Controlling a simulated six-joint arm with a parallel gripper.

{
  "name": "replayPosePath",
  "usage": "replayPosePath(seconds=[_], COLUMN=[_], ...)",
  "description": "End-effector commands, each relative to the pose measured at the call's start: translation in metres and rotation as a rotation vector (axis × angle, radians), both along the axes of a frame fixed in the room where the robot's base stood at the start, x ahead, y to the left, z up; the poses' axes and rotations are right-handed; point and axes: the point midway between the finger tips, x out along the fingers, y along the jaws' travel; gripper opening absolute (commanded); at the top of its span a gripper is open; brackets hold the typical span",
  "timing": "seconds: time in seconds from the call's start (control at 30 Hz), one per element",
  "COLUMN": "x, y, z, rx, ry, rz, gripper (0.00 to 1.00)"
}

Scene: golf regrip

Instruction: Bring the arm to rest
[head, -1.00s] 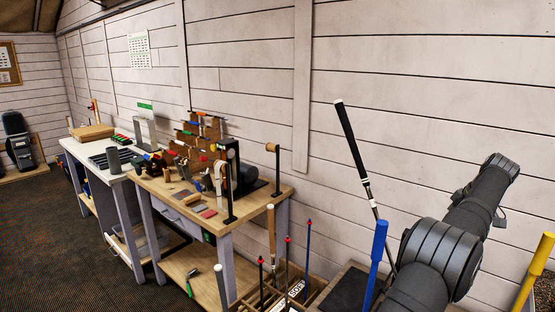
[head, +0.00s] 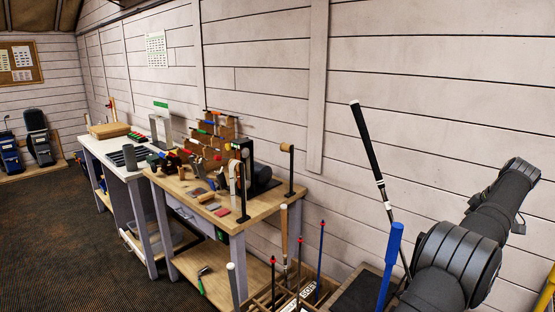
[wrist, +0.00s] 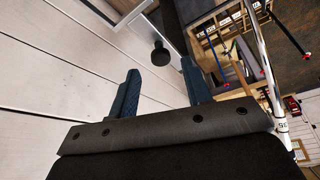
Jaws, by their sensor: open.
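My gripper (wrist: 162,88) is open and empty in the wrist view, its two blue ridged fingers apart. Behind the gap between them are the white plank wall and a dark round knob-like piece (wrist: 161,52). In the head view my dark arm stands at the right edge, and the gripper itself is out of sight. A golf club with a black grip (head: 365,140) leans upright just left of my arm in that view. In the wrist view a pale shaft (wrist: 265,65) runs down to the right of the fingers, apart from them.
A wooden workbench (head: 205,250) with tools and a white-topped bench (head: 95,143) stand along the wall. A divided wooden club bin (head: 262,300), a blue post (head: 391,265) and a yellow post (head: 546,292) are near my arm. The dark floor (head: 60,240) at left is clear.

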Motion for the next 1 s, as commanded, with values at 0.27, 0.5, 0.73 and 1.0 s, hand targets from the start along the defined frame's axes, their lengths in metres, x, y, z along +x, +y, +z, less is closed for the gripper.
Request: replayPosePath(seconds=[0.27, 0.5, 0.73, 1.0], x=[-0.018, -0.027, -0.03, -0.022], y=[-0.009, -0.012, -0.012, -0.008], z=[0.049, 0.074, 0.081, 0.059], rx=[-0.003, -0.003, 0.0, 0.002], ry=[-0.003, -0.002, 0.0, 0.001], rz=[-0.001, 0.001, 0.001, 0.001], gripper=[0.45, 0.45, 0.45, 0.45])
